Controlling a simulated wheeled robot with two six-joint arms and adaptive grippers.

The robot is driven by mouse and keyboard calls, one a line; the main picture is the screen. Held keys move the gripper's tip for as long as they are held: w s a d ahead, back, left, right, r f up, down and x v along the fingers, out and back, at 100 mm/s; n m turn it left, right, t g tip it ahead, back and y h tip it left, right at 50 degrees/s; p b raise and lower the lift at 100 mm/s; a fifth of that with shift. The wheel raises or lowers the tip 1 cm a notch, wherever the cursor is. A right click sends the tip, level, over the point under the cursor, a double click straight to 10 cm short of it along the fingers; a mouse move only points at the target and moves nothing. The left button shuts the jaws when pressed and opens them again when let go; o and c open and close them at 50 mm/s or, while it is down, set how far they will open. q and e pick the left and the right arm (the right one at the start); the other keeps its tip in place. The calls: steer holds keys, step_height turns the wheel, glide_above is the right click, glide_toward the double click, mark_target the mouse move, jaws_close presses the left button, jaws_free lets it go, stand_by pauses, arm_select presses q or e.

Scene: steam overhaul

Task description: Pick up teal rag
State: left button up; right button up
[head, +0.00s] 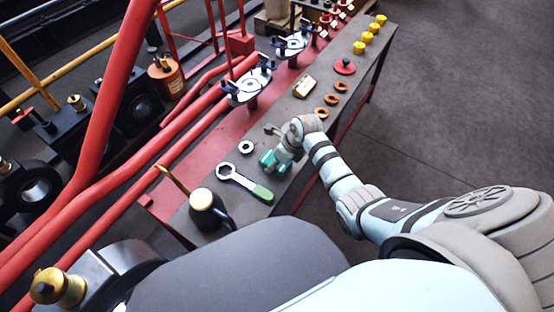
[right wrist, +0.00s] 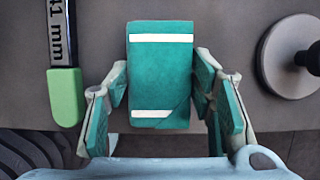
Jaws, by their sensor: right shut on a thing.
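The teal rag (right wrist: 160,75) is a folded rectangular pad with two white stripes, seen in the middle of the right wrist view. My right gripper (right wrist: 160,88) has its fingers on both sides of it and is shut on it, over the grey bench. In the head view my right gripper (head: 274,161) is at the bench's near part, and the rag is hard to tell from the teal finger pads there. I cannot tell whether the rag still touches the bench. My left gripper is not in view.
A wrench with a green handle (head: 262,193) lies close to the gripper, left of the rag in the wrist view (right wrist: 66,98). A grey disc (right wrist: 290,62) lies to the right. A long-spouted oil can (head: 206,205) stands at the bench's near end. Open floor (head: 440,120) is at right.

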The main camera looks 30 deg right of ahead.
step_height(320, 180, up, 19)
steer(key=p, duration=0.5)
steer(key=shift+r, duration=0.2)
